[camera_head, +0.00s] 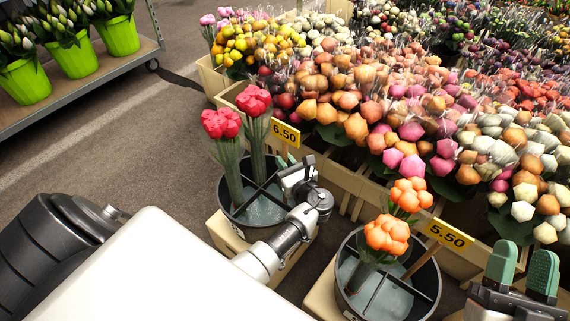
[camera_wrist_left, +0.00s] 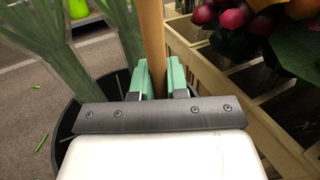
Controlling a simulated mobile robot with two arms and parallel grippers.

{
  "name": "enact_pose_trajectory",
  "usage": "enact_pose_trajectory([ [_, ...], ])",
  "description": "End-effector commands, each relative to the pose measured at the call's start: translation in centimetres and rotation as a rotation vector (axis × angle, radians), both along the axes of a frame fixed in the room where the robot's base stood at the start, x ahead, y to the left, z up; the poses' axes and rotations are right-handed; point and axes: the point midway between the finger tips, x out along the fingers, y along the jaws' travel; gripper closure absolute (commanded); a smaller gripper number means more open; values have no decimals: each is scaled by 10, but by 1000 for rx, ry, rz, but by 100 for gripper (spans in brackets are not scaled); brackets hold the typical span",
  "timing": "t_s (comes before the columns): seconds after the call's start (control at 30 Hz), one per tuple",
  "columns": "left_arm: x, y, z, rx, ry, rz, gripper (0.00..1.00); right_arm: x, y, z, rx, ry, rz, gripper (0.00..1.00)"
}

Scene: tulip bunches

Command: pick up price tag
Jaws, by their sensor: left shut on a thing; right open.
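The yellow price tag marked 6.50 (camera_head: 286,132) stands upright on a wooden stick at the back right of the left bucket (camera_head: 256,213). My left gripper (camera_head: 288,165) is just below that tag, and its wrist covers part of the bucket. In the left wrist view, its green fingers (camera_wrist_left: 158,78) are shut on the wooden stick (camera_wrist_left: 152,40). A second yellow tag, marked 5.50 (camera_head: 449,234), stands in the right bucket (camera_head: 430,283). My right gripper (camera_head: 523,264) is open and empty at the lower right, right of that bucket.
Red tulip bunches (camera_head: 221,124) stand in the left bucket, close beside my left gripper. Orange bunches (camera_head: 388,234) stand in the right bucket. Crates of mixed bunches (camera_head: 350,90) fill the back. A cart with green pots (camera_head: 77,58) is at upper left; floor between is clear.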

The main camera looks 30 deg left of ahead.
Motion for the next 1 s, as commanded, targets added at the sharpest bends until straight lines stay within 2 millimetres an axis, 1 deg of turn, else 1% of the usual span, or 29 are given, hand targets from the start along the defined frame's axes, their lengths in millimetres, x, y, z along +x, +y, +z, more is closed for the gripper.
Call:
enact_pose_trajectory([
  [0.03,0,0,10,0,-2,0,100,4,0,-3,-19,67,-4,57],
  [0.2,0,0,31,0,-2,0,100,15,-3,-32,-88,312,-19,57],
  [0.33,0,0,47,-1,-2,0,100,17,-7,-56,-137,501,-29,57],
  [0.47,0,0,65,-1,-2,0,100,12,-13,-81,-185,691,-40,57],
  [0.57,0,0,79,0,-2,0,100,5,-18,-99,-222,840,-49,57],
  [0.7,0,0,98,-1,-2,1,100,-13,-27,-123,-271,1053,-61,57],
  [0.9,0,0,124,-1,-2,1,100,-43,-40,-148,-330,1318,-75,57],
  [1.0,0,0,133,0,-1,1,100,-56,-45,-156,-350,1418,-79,57],
])
